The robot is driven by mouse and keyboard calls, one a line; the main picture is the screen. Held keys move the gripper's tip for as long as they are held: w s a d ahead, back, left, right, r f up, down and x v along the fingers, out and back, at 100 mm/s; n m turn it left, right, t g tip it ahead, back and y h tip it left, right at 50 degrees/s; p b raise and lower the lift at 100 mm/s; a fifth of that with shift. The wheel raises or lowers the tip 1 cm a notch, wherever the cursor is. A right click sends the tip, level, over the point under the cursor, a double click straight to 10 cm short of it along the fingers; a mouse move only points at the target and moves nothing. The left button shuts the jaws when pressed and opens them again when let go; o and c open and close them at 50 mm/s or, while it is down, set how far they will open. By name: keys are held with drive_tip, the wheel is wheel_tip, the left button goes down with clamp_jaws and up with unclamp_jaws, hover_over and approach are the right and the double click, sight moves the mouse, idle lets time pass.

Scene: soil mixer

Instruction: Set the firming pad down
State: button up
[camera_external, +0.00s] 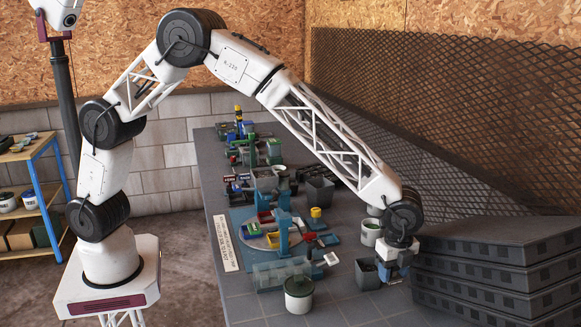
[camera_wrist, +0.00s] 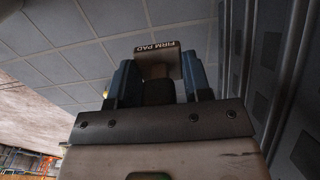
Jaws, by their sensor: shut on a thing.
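The firming pad (camera_wrist: 143,58) shows in the wrist view as a brownish-grey piece with a pale "FIRM PAD" label on its far edge. My gripper (camera_wrist: 161,78) has its two blue fingers on either side of the pad's dark middle part and is shut on it. In the external view my gripper (camera_external: 388,272) points down at the right side of the grey table, beside a dark grey bin (camera_external: 366,277). The pad is too small and covered there to make out, and I cannot tell whether its underside touches anything.
A stack of dark trays (camera_external: 495,265) stands close to the right of my gripper. A white pot (camera_external: 370,232) stands behind it and another white pot (camera_external: 298,294) to the front left. A blue station (camera_external: 284,225) with coloured trays fills the middle.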

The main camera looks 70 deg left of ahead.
drive_tip(key=shift+f, duration=0.35)
drive_tip(key=shift+f, duration=0.1)
hover_over(386, 310)
drive_tip(key=shift+f, duration=3.05)
drive_tip(key=shift+f, duration=1.85)
drive_tip(key=shift+f, duration=0.15)
drive_tip(key=o, duration=0.9)
